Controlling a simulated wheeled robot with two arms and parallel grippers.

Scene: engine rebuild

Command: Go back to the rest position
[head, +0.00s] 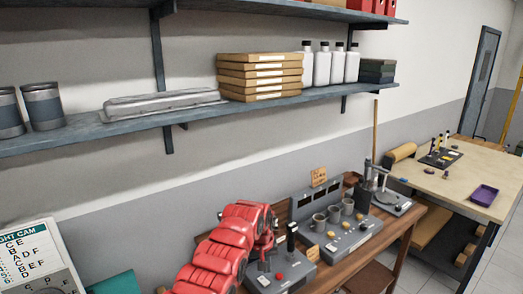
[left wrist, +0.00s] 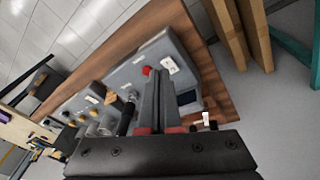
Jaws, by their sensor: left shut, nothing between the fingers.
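My left arm, with red covers, reaches in from the bottom of the head view. My left gripper (head: 264,248) is at its far end, above the workbench, near a grey control box (head: 283,274) with a red button. In the left wrist view the two fingers of my left gripper (left wrist: 158,92) are together with nothing between them. The grey box (left wrist: 152,62) lies beyond them. My right gripper is in neither view.
A wooden workbench (head: 401,224) along the wall carries a grey station with several cups (head: 334,214) and a press (head: 372,178). A shelf (head: 180,113) above holds cans, boxes and white bottles. A table (head: 470,187) with a purple tray (head: 484,195) stands at right.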

